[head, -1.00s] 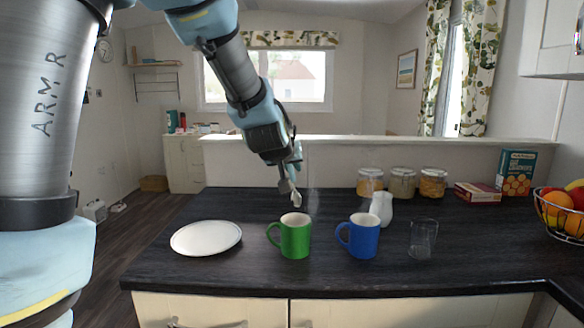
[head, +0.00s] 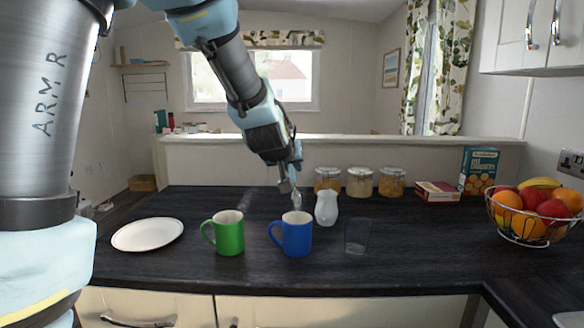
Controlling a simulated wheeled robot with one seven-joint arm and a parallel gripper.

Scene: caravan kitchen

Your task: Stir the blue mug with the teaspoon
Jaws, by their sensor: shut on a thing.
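The blue mug (head: 296,238) stands upright on the dark counter, its handle to the left. My gripper (head: 291,182) is above it, shut on the teaspoon (head: 296,200). The spoon hangs down, its bowl at about the far side of the blue mug's rim in the picture. I cannot tell whether the spoon tip is above the rim, behind it or just inside. The mug's inside is mostly hidden.
A green mug (head: 229,236) stands left of the blue one, with a white plate (head: 147,235) further left. A white jug (head: 326,208) is close behind right, and a clear glass (head: 357,236) is to the right. Jars and a fruit basket (head: 533,233) stand farther off.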

